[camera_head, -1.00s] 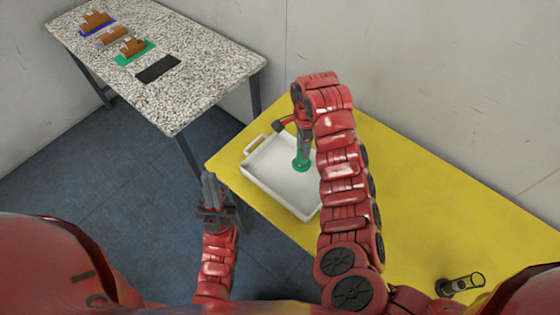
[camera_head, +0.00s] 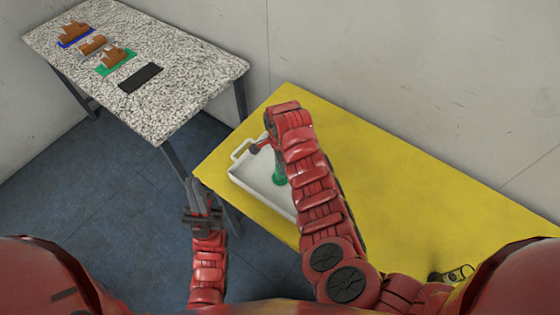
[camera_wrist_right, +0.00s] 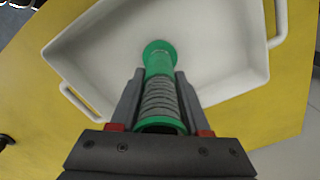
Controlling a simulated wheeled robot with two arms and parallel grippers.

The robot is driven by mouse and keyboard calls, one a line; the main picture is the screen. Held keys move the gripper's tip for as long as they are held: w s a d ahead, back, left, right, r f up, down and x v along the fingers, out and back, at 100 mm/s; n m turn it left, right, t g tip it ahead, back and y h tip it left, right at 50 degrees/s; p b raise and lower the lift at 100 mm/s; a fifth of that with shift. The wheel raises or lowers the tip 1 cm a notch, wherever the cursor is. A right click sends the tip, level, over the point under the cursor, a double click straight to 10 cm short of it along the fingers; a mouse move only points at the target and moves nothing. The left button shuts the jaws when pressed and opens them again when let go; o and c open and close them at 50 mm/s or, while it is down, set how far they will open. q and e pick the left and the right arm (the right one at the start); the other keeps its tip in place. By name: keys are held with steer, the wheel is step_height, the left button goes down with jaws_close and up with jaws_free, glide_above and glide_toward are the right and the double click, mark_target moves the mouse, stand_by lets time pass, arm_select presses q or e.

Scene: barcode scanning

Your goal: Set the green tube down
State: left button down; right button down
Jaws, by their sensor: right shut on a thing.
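The green tube (camera_head: 279,180) has green flanged ends and a ribbed grey middle. It stands roughly upright over the white tray (camera_head: 241,150). My right gripper (camera_head: 278,163) is shut on it from above. In the right wrist view the tube (camera_wrist_right: 159,60) lies between the two fingers (camera_wrist_right: 160,76), its far flange against the tray floor (camera_wrist_right: 215,40) in the picture. Whether that flange touches the floor I cannot tell. My left gripper (camera_head: 197,184) is beside the near left edge of the yellow table, clear of the tray; its finger gap is unclear.
The yellow table (camera_head: 420,180) has free room right of the tray. A dark cylindrical thing (camera_head: 452,274) lies near its front edge. A speckled table (camera_head: 190,85) at upper left holds brown items on coloured mats and a black pad (camera_head: 140,79).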

steer(key=shift+f, duration=0.2)
steer(key=shift+c, duration=1.9)
jaws_free()
steer(key=shift+r, duration=0.2)
step_height(320, 180, up, 12)
steer(key=shift+a, duration=0.1)
